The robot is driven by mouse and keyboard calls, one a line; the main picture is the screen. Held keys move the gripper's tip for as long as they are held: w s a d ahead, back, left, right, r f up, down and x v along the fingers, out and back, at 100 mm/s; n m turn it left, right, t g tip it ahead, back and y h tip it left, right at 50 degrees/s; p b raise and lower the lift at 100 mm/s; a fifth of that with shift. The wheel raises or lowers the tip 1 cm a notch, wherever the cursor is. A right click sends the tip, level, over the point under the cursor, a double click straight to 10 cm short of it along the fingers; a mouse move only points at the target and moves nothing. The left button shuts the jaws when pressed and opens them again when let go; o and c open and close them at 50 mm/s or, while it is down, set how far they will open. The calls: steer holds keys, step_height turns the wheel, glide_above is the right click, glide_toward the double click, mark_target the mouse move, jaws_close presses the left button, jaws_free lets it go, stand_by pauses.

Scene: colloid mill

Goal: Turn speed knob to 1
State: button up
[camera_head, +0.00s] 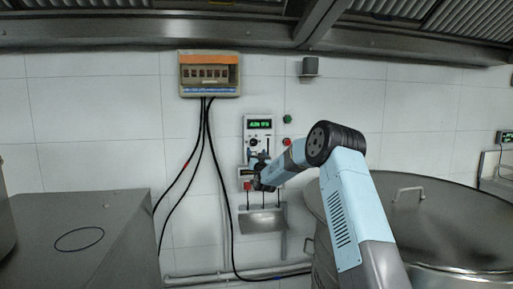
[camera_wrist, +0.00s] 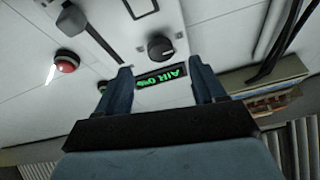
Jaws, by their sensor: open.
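The control panel (camera_head: 259,125) is a light plate on the tiled wall with a lit green display. In the wrist view the round black knob (camera_wrist: 160,47) with a small light mark is on this panel. The green display (camera_wrist: 163,75) shows upside down beside it. My gripper (camera_wrist: 160,68) is open, its two fingers apart and nothing held between them. The display lies between the fingertips in the picture and the knob just beyond them. In the head view my gripper (camera_head: 262,172) is in front of the panel's lower part and hides some of it. The knob's setting is not readable.
A red button (camera_wrist: 66,62) and a black lever (camera_wrist: 74,20) are near the knob. A breaker box (camera_head: 209,74) with hanging black cables is at the upper left. A large metal vessel (camera_head: 440,235) stands at the right, and a grey cabinet (camera_head: 75,225) at the left.

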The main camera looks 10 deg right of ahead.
mark_target(254, 144)
steer(key=shift+x, duration=3.4)
steer(key=c, duration=1)
steer(key=shift+d, duration=0.35)
steer(key=shift+c, duration=0.3)
steer(key=shift+a, duration=0.2)
